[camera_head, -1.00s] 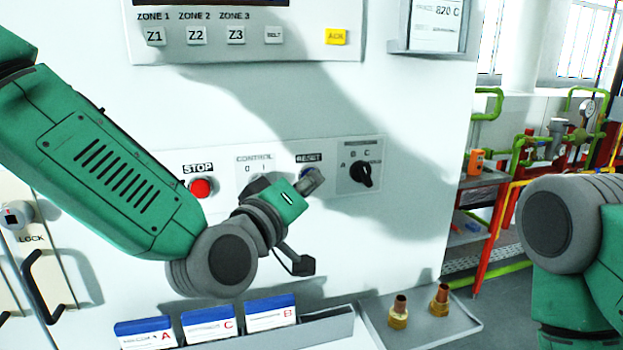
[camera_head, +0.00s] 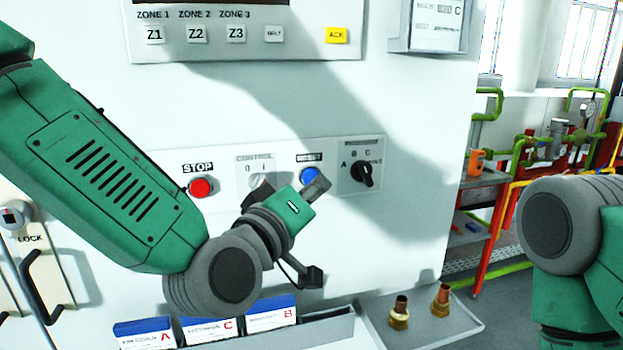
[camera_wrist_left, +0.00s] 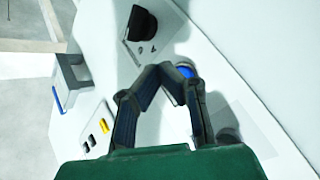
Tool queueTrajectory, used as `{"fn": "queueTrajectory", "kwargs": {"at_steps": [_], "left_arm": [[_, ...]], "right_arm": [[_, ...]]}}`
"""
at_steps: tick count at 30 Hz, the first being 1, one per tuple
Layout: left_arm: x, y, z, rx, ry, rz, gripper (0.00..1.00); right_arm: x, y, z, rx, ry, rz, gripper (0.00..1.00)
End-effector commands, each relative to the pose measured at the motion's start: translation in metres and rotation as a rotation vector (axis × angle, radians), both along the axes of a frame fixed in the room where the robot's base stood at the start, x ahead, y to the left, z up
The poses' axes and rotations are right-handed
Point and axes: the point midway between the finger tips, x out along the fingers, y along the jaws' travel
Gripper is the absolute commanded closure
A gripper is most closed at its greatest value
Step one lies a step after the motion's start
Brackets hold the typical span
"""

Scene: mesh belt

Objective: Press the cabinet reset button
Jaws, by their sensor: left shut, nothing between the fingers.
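The reset button is a round blue button (camera_head: 309,175) under a dark RESET label on the white cabinet (camera_head: 400,240). In the head view its lower part is hidden behind my left gripper (camera_head: 319,184), which is in front of it and just below right. In the left wrist view the blue button (camera_wrist_left: 184,72) shows partly behind the fingertips of my left gripper (camera_wrist_left: 170,72). The fingers are shut and empty. I cannot tell whether the tips touch the button. My right gripper is not in view; only part of my right arm shows.
A red STOP button (camera_head: 200,187) and the CONTROL switch (camera_head: 258,181) are left of the reset button. A black selector knob (camera_head: 363,173) is close on its right. Below are a card holder (camera_head: 330,330) and a ledge (camera_head: 445,325) with two brass fittings.

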Motion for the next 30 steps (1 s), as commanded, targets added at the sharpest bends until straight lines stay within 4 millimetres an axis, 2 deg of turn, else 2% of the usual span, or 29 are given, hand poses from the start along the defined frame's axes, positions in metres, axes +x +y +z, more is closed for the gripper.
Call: {"fn": "queueTrajectory", "kwargs": {"at_steps": [12,30], "left_arm": [[-0.037,-0.012,0.0,0.001,-0.002,-0.002,1.0],[-0.04,-0.013,-0.002,0.003,0.002,-0.001,1.0]], "right_arm": [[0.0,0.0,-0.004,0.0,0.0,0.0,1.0],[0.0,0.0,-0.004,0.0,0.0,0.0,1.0]]}}
